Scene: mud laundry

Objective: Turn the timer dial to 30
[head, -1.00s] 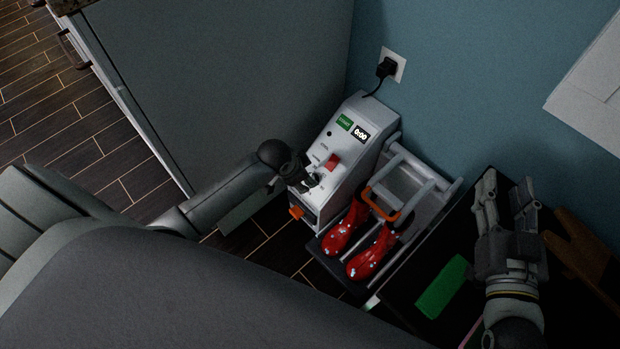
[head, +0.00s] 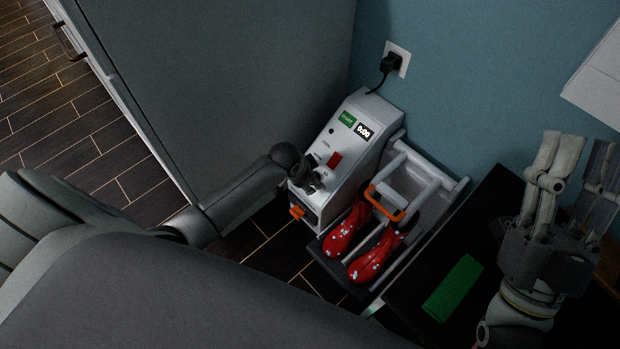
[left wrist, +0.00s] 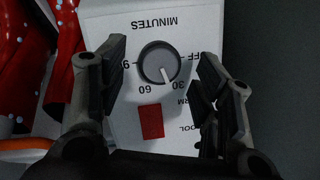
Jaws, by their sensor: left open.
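The timer dial (left wrist: 152,55) is a round dark grey knob with a white pointer, seen upside down in the left wrist view. Its pointer aims close to the printed 30, on a panel marked MINUTES. My left gripper (left wrist: 163,78) is open, with its fingers on either side of the dial and visible gaps to it. In the head view my left gripper (head: 308,182) is at the lower front of the white machine (head: 350,150) and hides the dial. My right gripper (head: 575,185) is open and empty at the right.
A red switch (left wrist: 151,121) sits beside the dial. Red spotted boots (head: 372,262) stand on the rack next to the machine. An orange handle (head: 384,204) is above them. A green block (head: 453,287) lies on a dark surface. A grey cabinet side (head: 230,80) is close on the left.

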